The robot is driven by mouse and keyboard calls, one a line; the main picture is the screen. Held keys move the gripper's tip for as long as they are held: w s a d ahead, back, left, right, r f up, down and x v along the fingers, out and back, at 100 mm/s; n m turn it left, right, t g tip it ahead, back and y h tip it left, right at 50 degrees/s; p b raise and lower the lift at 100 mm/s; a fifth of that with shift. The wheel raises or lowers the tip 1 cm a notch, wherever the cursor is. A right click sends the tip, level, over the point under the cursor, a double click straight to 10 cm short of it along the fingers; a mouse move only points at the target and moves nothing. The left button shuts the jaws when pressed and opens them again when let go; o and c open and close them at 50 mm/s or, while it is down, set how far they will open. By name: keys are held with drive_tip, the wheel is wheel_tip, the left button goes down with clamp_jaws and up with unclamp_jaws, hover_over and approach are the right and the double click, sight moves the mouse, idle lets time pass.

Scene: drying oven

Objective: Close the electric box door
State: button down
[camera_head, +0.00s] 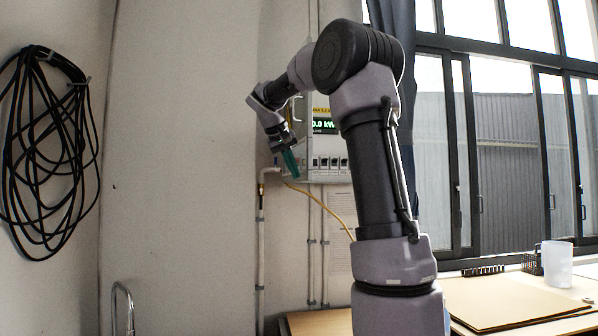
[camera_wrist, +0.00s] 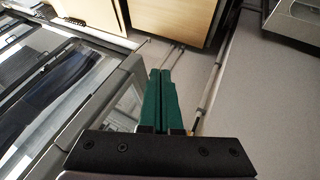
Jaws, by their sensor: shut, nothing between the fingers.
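The electric box (camera_head: 316,172) is a pale grey wall box in the head view, partly hidden behind my arm. Its front shows a lit green display and a row of switches below it. I cannot clearly make out its door or how far it stands open. My gripper (camera_head: 290,163) is at the box's lower left, pointing down, with its green fingers together and empty; I cannot tell whether it touches the box. The wrist view shows the same shut green fingers (camera_wrist: 160,75), with a grey-framed glassy panel to their left that I cannot identify for sure.
A yellow cable (camera_head: 330,212) and wall pipes (camera_head: 261,235) run below the box. A black cable coil (camera_head: 45,150) hangs at left. A table with a brown board (camera_head: 510,300) and a translucent cup (camera_head: 557,264) is at right, under the windows.

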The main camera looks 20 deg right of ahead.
drive_tip(key=shift+s+d, duration=0.1)
drive_tip(key=shift+d, duration=0.75)
drive_tip(key=shift+d, duration=0.15)
